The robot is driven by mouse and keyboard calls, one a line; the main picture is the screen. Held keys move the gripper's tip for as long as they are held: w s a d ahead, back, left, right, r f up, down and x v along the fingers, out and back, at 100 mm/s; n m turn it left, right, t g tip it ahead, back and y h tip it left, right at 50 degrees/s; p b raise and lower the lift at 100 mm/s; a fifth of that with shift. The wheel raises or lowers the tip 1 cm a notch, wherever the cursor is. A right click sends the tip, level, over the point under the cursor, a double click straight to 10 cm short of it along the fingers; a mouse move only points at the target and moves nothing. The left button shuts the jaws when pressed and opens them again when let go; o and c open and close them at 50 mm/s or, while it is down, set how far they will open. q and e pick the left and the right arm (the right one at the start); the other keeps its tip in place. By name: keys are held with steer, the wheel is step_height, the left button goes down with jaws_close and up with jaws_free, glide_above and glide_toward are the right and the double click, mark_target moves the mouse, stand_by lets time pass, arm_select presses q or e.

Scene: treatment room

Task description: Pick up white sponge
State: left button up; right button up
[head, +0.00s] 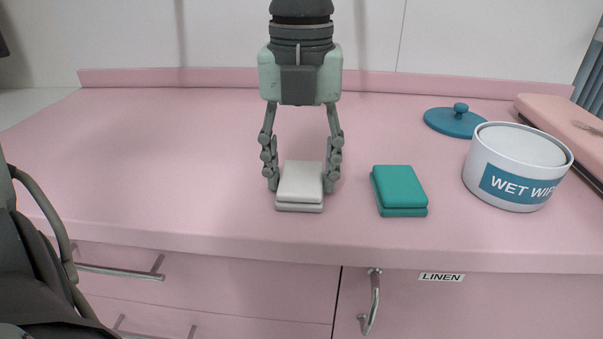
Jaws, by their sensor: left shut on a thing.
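The white sponge (301,184) lies flat on the pink counter (170,150), near its front edge. My left gripper (302,181) points down over it with one finger on each side. It is shut on the sponge, which still appears to rest on the counter. My right gripper is not in the head view.
A green sponge (399,190) lies just right of the white one. A wet wipes tub (516,165) stands further right, with a blue lid (454,121) behind it. The counter's left side is clear.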

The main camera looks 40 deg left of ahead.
arm_select(q)
step_height(320, 180, up, 18)
step_height(320, 180, up, 10)
steer(key=p, duration=0.2)
glide_above(302, 175)
steer(key=shift+s, duration=0.1)
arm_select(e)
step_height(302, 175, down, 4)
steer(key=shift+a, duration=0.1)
